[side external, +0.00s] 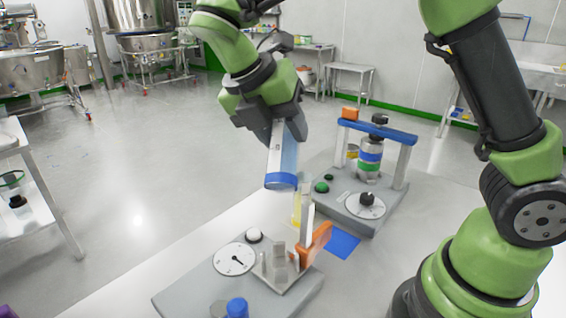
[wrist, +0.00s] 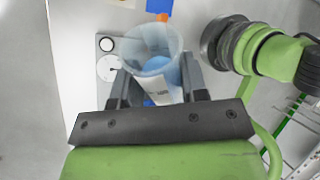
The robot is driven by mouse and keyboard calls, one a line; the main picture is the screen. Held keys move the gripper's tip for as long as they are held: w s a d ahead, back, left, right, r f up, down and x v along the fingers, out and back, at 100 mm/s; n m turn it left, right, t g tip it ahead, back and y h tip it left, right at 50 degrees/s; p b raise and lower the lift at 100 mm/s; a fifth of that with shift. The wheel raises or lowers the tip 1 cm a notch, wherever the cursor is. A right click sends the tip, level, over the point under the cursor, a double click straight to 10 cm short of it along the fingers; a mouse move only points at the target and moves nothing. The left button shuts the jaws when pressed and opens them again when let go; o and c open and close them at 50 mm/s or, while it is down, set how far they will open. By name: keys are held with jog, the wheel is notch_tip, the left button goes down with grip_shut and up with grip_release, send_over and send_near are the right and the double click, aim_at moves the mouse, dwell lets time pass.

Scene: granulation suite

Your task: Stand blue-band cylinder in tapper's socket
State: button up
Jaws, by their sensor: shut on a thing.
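My gripper (side external: 278,118) is shut on the blue-band cylinder (side external: 283,152), a clear tube with a blue band at its lower end. The cylinder hangs above the bench, band end down and slightly slanted in the side view. In the wrist view, the cylinder (wrist: 152,50) sits between the fingers of my gripper (wrist: 160,78). Below it is a grey-based device (side external: 205,290) with a dial, a white knob and an upright metal fixture (side external: 279,262) beside an orange part (side external: 316,243). I cannot tell for sure which part is the socket.
A clear upright piece with yellow (side external: 298,208) stands just below the cylinder. A second grey device behind has a blue crossbar (side external: 378,130) and a banded jar (side external: 369,160). A blue square (side external: 342,243) lies between the devices. A blue-topped object (side external: 237,307) is at the front.

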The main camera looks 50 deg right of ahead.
aim_at(271, 188)
jog(key=shift+r, duration=0.9)
jog(key=shift+a, duration=0.15)
jog(key=a+f+m+h, duration=0.1)
jog(key=f+h, duration=0.1)
jog(key=s+a+f+m+t+h, duration=0.1)
jog(key=f+h, duration=0.1)
jog(key=h, duration=0.1)
jog(key=s+a+f+m+t+h, duration=0.1)
jog(key=f+h, duration=0.1)
jog(key=shift+s+a+f, duration=0.25)
jog(key=shift+s+a+f+t+h, duration=0.2)
jog(key=shift+a+f+t+h, duration=0.35)
jog(key=shift+t+h, duration=0.4)
jog(key=shift+f, duration=2.5)
jog(key=shift+f, duration=1.3)
jog(key=shift+f, duration=0.35)
jog(key=shift+f, duration=0.5)
